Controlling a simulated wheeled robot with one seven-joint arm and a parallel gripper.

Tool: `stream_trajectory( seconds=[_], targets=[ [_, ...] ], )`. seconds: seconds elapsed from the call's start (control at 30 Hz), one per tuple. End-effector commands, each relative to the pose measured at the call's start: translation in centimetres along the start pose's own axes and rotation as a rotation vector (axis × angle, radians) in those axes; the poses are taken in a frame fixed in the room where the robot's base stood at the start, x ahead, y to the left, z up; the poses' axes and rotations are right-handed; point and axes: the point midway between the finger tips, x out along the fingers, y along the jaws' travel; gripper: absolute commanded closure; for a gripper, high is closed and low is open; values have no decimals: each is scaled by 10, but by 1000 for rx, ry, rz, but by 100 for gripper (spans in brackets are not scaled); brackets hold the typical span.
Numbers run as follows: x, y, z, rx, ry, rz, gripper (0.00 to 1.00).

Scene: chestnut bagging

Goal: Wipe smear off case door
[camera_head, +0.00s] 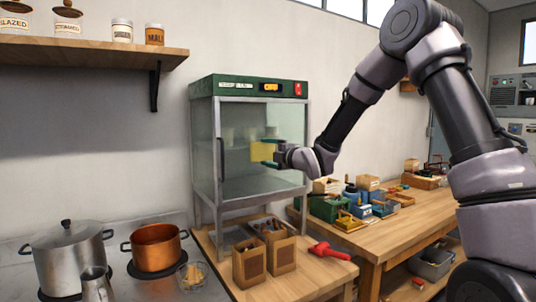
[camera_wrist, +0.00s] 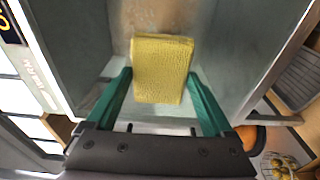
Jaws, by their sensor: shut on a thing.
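The glass-fronted case (camera_head: 247,87) with a green top stands on the wooden counter. Its glass door (camera_head: 250,178) looks closed. My gripper (camera_head: 277,152) is in front of the door's right half, shut on a yellow sponge (camera_head: 262,151). In the wrist view the sponge (camera_wrist: 162,68) sits between the two green fingers, its broad face toward the camera. A faint brownish smear (camera_wrist: 190,20) shows on the glass just beyond the sponge. The sponge is at or very near the glass; contact cannot be told. Glass behind the sponge is hidden.
A copper pot (camera_head: 156,248) and a steel pot (camera_head: 67,252) stand at left. Boxes and tools crowd the right workbench (camera_head: 415,221). A shelf (camera_head: 85,51) hangs upper left.

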Motion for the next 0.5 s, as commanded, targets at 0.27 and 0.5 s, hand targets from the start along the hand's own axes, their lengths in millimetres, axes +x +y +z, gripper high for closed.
stream_trajectory(
  seconds=[0.27,0.5],
  targets=[
    [0,0,0,0,0,0,58],
    [3,0,0,0,0,0,58]
  ],
)
